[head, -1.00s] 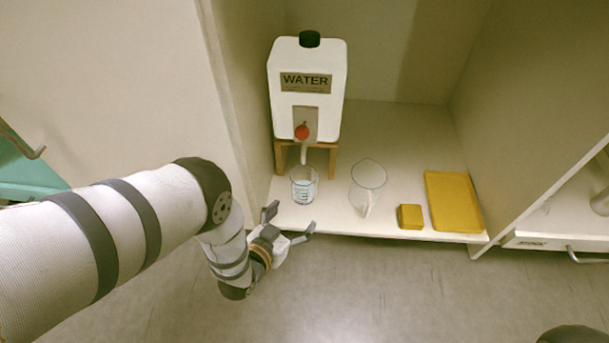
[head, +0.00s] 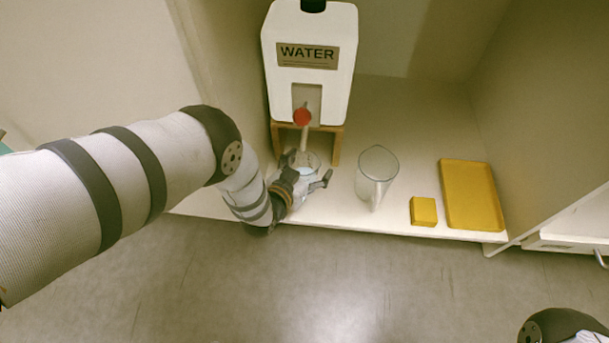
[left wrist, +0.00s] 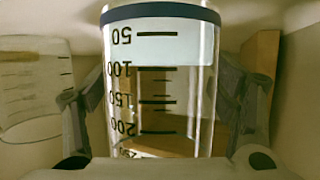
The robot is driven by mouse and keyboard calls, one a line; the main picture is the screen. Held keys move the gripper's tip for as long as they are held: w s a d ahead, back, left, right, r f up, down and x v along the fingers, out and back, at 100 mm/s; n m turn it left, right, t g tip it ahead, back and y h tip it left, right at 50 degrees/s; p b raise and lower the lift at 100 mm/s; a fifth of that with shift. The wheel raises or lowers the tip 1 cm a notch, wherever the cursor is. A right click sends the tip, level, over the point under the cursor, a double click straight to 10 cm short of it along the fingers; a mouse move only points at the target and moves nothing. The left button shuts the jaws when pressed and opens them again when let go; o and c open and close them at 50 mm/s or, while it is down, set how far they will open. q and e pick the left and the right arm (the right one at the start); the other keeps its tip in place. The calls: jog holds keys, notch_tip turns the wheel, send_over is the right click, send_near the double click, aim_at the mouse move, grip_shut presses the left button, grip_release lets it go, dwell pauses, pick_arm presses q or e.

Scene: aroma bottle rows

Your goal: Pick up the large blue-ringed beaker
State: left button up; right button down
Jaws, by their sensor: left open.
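The blue-ringed beaker (head: 308,160) is clear glass and stands under the water tap at the shelf's front, partly hidden by my left gripper. My left gripper (head: 305,172) is open, with a finger on either side of the beaker. In the left wrist view, the beaker (left wrist: 160,85) fills the middle between the two open fingers (left wrist: 160,105). It shows dark volume marks and a dark blue ring at the top of the picture. I cannot tell whether the fingers touch the glass. My right gripper is not in view.
A white water tank (head: 310,60) with a red tap (head: 302,117) sits on a wooden stand (head: 337,148) just behind the beaker. A taller clear glass vessel (head: 376,175) stands to the right. Beyond it are a yellow block (head: 423,211) and a yellow tray (head: 470,195).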

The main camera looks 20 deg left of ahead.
pick_arm(q)
jog(key=c, duration=1.4)
jog(key=shift+r, duration=0.1)
jog(key=shift+r, duration=0.1)
